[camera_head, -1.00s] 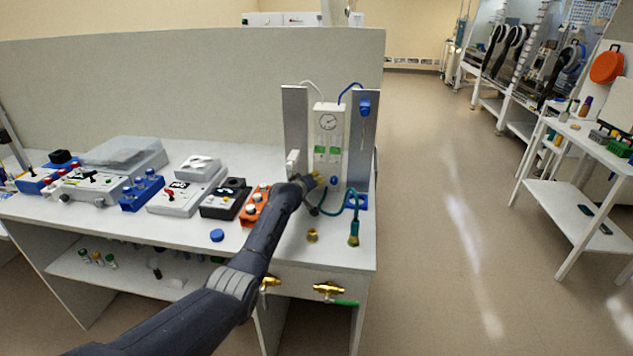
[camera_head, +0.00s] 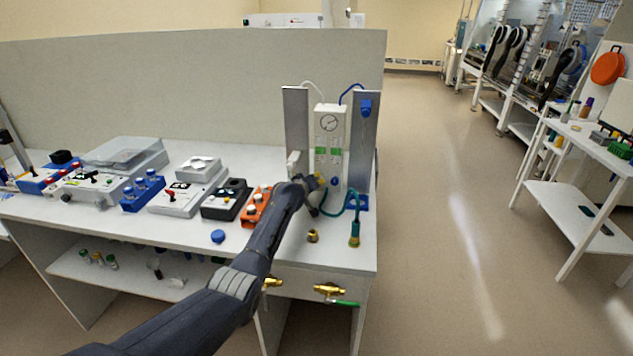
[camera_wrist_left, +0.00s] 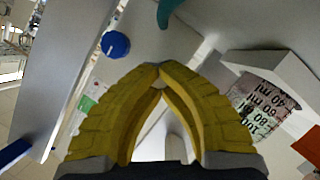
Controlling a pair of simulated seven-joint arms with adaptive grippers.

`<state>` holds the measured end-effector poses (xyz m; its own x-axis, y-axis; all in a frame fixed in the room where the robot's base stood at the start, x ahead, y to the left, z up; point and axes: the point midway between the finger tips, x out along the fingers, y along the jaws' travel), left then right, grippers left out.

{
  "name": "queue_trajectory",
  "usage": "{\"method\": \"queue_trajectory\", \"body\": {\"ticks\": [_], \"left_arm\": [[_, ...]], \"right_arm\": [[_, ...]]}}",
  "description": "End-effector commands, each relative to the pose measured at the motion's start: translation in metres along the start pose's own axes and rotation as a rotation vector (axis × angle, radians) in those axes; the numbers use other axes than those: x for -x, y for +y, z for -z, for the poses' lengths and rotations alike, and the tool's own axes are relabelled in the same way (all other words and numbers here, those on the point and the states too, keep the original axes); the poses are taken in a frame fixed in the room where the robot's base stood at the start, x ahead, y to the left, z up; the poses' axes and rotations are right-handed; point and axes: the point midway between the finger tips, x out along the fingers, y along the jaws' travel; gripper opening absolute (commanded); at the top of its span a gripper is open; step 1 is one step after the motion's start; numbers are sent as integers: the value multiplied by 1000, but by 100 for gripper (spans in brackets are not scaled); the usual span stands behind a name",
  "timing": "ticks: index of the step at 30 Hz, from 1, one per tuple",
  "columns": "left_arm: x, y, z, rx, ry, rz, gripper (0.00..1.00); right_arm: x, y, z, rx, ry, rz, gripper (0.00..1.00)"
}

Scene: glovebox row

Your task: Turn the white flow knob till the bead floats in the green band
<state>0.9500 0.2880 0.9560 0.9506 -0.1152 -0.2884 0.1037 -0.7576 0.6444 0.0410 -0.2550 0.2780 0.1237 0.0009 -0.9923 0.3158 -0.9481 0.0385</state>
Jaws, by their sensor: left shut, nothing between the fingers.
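A blue knob (camera_head: 333,182) is low on the panel and also shows in the left wrist view (camera_wrist_left: 115,44). I cannot pick out the white flow knob for certain; my gripper covers part of the panel's foot. My left gripper (camera_head: 318,182) is there, its yellow fingertips (camera_wrist_left: 160,68) together and empty. A pale rounded piece shows behind the fingers. My right gripper is out of view.
A teal hose (camera_head: 338,212) loops right of my gripper to a brass fitting (camera_head: 354,240). An orange box (camera_head: 256,207) and a black box (camera_head: 226,202) stand to the left. A blue cap (camera_head: 217,236) lies in front. Brass valves (camera_head: 328,289) sit below the bench edge.

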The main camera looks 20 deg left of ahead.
Motion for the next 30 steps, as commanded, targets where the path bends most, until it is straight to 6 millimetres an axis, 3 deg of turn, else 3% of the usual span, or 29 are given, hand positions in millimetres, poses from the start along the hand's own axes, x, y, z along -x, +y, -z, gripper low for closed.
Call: {"method": "queue_trajectory", "body": {"ticks": [1,18,30], "left_arm": [[-2,0,-13,-20,-19,11,0],[-2,0,-15,-335,-22,140,0],[-2,0,-15,-405,-22,169,0]], "right_arm": [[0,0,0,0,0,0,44],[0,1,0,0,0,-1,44],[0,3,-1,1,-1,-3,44]]}}
